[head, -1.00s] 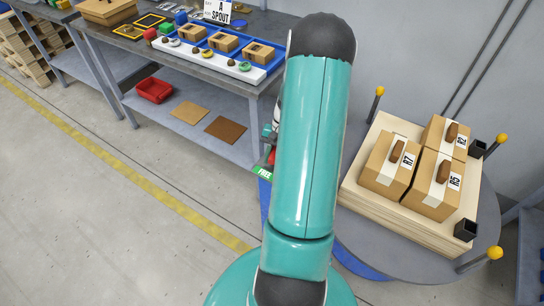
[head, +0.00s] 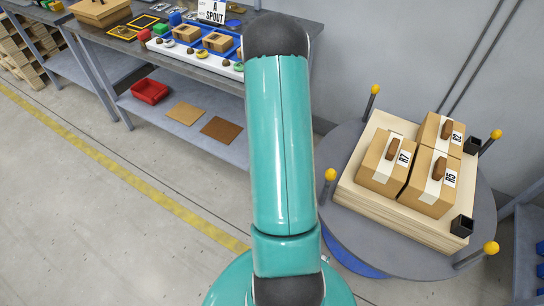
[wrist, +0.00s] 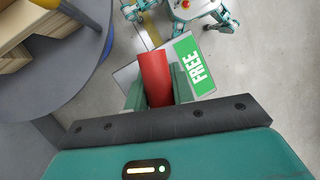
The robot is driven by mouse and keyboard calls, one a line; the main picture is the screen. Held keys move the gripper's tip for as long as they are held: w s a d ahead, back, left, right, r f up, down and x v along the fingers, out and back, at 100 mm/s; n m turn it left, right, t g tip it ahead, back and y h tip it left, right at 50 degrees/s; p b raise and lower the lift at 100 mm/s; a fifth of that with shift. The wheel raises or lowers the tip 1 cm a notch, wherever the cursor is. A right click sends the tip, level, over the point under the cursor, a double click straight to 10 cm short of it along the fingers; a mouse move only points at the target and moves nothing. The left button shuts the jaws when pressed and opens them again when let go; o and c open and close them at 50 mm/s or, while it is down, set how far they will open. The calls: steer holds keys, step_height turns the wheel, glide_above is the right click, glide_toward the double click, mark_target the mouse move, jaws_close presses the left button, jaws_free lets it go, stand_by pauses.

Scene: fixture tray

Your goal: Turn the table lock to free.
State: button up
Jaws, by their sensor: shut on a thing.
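The table lock's red lever (wrist: 154,78) shows in the wrist view between the two fingers of my gripper (wrist: 158,90), which is shut on it. A green plate reading FREE (wrist: 194,66) lies just right of the lever. A grey plate part shows to its left; any marking there is hidden. In the head view my arm hides the gripper, the lever and the plate. The round grey table (head: 345,150) stands right of my arm, and its edge also shows at upper left in the wrist view (wrist: 50,95).
A wooden pallet (head: 400,215) on the table carries three cartons (head: 385,175). Yellow-topped posts (head: 330,176) and black corner brackets stand around it. A workbench (head: 200,130) with trays and a red bin (head: 150,91) is at upper left. The floor at lower left is clear.

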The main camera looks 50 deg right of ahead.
steer(key=shift+w+d+n+g+h, duration=0.15)
steer(key=shift+n+h, duration=0.15)
steer(key=shift+n, duration=0.45)
steer(key=shift+s+n+g+h, duration=0.15)
steer(key=shift+n+h, duration=0.15)
steer(key=shift+n, duration=0.45)
steer(key=shift+w, duration=0.1)
steer(key=o, duration=1)
steer(key=v, duration=1.3)
steer(key=shift+r, duration=0.4)
steer(key=shift+w, duration=0.1)
